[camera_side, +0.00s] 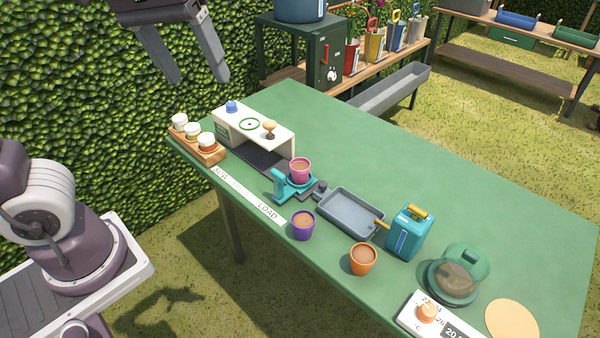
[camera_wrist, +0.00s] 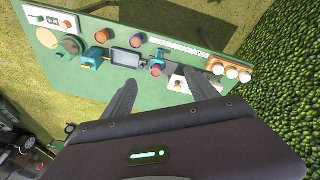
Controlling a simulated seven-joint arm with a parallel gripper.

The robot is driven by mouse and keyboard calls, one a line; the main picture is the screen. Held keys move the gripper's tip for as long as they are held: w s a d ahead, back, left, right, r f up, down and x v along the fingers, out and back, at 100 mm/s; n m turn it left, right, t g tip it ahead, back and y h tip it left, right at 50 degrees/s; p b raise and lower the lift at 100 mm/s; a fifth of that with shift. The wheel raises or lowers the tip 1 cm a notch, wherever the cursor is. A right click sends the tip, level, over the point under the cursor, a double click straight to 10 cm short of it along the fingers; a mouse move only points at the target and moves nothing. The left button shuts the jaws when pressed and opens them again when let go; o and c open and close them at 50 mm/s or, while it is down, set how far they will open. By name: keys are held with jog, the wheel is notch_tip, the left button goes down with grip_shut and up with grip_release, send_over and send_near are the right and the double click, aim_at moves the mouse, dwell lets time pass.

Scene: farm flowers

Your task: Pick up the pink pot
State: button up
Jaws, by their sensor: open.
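The pink pot (camera_side: 300,169), filled with brown soil, stands upright on a teal holder (camera_side: 292,187) on a dark track at the front of the white machine. In the wrist view the pink pot (camera_wrist: 157,70) shows small, near the middle of the table. My gripper (camera_side: 203,82) is open and empty, high above the far left end of the table, well away from the pot. In the wrist view its two fingers (camera_wrist: 165,95) are spread apart with nothing between them.
The purple pot (camera_side: 303,225) and orange pot (camera_side: 362,259) stand along the front edge. The grey tray (camera_side: 350,214), teal watering can (camera_side: 409,232) and green glass cloche (camera_side: 457,272) stand to the right. The green table (camera_side: 450,180) is clear behind them.

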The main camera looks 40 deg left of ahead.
jog(key=w+a+f+n+g+y, duration=0.1)
jog(key=w+f+n+y, duration=0.2)
jog(key=w, duration=0.4)
jog(key=w+a+f+n+g+y, duration=0.1)
jog(key=w+a+f+n+y, duration=0.2)
jog(key=w, duration=0.5)
jog(key=w+d+r+n+t+y, duration=0.3)
jog(key=w+d+r+n+y, duration=0.15)
jog(key=w+d+y, duration=0.35)
jog(key=h, duration=0.1)
send_near(297, 164)
jog(key=shift+a+f, duration=0.4)
jog(key=shift+a, duration=0.15)
jog(key=x, duration=0.7)
jog(key=shift+w+r, duration=0.1)
jog(key=shift+r, duration=0.05)
grip_shut()
